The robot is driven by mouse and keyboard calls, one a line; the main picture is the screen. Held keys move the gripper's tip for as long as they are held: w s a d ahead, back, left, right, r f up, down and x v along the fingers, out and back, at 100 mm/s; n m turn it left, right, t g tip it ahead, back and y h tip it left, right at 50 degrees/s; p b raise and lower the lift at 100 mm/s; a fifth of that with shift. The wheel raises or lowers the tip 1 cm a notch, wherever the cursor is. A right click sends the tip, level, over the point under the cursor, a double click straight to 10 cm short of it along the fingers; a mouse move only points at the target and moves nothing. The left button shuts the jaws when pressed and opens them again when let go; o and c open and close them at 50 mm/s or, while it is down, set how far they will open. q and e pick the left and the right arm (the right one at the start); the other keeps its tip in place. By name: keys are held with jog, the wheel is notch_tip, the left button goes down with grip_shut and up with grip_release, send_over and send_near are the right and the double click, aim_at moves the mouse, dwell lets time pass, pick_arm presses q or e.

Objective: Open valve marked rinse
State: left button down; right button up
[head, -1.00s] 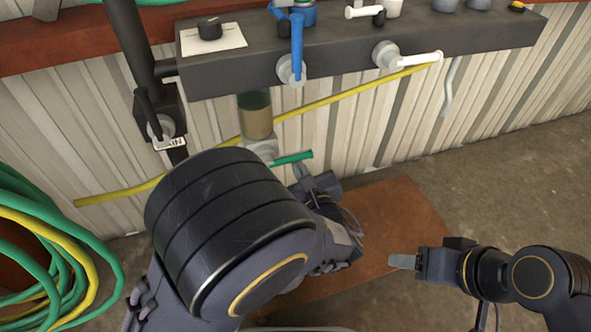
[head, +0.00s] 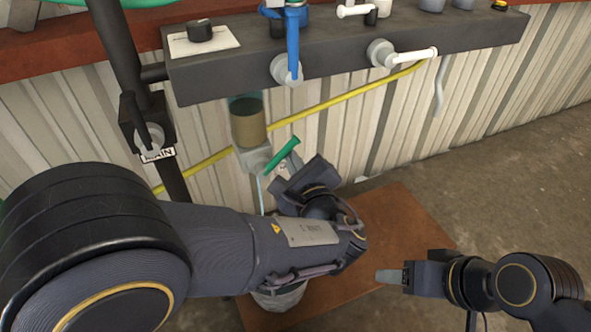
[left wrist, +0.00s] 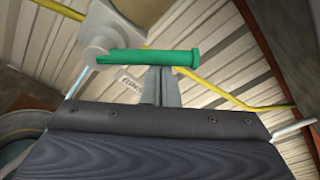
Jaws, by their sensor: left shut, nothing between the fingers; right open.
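The green valve lever (head: 282,154) sits on a grey valve body (head: 254,157) under a clear cylinder with brown contents (head: 248,122). The lever slants up to the right in the head view. In the left wrist view the green lever (left wrist: 150,57) lies across the picture. My left gripper (head: 291,164) is shut and empty, its fingertips (left wrist: 161,86) close against the lever's underside; contact is not certain. A small label (left wrist: 130,82) beside the fingers is partly hidden and hard to read. A thin pale streak (head: 261,192) runs down from the valve. My right gripper (head: 388,276) is open and empty, far from the valve.
A bucket (head: 279,298) stands below, mostly hidden by my left arm. A dark manifold (head: 345,60) with a blue lever (head: 293,45) and a white lever (head: 416,54) is above. A yellow hose (head: 335,105) crosses the wall. A pipe valve labelled MAIN (head: 158,155) is left.

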pick_arm(q)
jog(key=shift+s+a+r+n+b, duration=0.2)
jog(key=shift+a+r+n+b, duration=0.2)
jog(key=shift+a+r+n, duration=0.35)
jog(key=shift+s+a+r, duration=0.25)
jog(key=shift+a+r, duration=0.3)
jog(key=shift+r, duration=0.05)
jog(key=shift+s+a+r, duration=0.15)
jog(key=shift+a+r, duration=0.05)
jog(key=shift+a, duration=0.4)
jog(key=shift+s, duration=0.1)
jog(key=shift+s+r, duration=0.1)
jog(key=shift+s, duration=0.25)
jog(key=p, duration=0.2)
send_near(280, 155)
jog(key=shift+s+a+r, duration=0.1)
jog(key=shift+a+r, duration=0.75)
jog(key=shift+r, duration=0.05)
